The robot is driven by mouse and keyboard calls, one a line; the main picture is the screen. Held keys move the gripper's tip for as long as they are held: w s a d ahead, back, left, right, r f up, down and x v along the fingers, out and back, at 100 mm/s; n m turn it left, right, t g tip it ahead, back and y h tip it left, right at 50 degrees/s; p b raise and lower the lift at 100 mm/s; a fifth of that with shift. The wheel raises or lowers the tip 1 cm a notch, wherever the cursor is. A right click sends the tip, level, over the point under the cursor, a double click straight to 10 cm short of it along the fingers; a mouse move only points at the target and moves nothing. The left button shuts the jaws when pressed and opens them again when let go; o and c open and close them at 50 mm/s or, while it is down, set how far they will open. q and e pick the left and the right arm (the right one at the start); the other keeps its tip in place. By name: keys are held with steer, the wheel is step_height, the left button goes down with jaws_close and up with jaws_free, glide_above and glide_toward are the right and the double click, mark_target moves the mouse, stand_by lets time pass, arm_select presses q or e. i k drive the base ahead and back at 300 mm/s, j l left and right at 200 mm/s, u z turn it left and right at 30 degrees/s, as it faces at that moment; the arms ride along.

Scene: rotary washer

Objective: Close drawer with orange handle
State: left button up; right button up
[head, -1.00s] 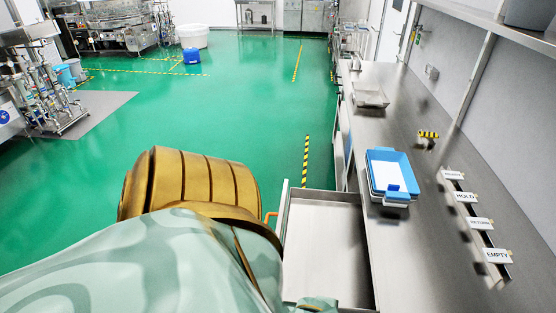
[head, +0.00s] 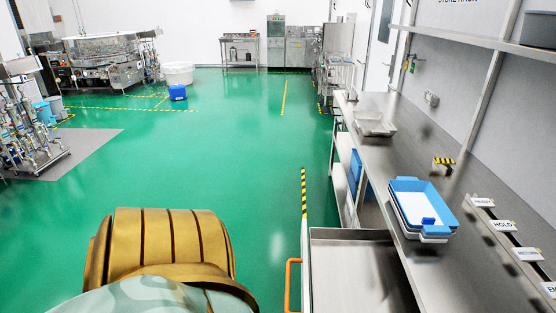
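The drawer (head: 350,262) stands pulled out from under the steel workbench at the bottom right of the head view, and its inside looks empty. Its orange handle (head: 288,285) is on the drawer's left-hand front face, with its lower part cut off by the picture edge. My arm, gold and pale green, fills the bottom left, to the left of the handle and apart from it. Neither gripper's fingers show.
The steel workbench (head: 400,150) runs along the right, with blue and white trays (head: 424,206), a metal tray (head: 373,123) and label signs (head: 504,225) on it. A wall shelf (head: 480,38) hangs above. The green floor (head: 200,160) left of the drawer is clear.

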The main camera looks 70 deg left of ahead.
mark_target(356, 270)
steer(key=j+u, duration=0.1)
steer(key=u, duration=0.3)
steer(key=k+j+u, duration=0.1)
steer(key=u, duration=0.3)
steer(key=j+u, duration=0.1)
steer(key=u, duration=0.3)
steer(key=j+u, duration=0.15)
steer(key=u, duration=0.25)
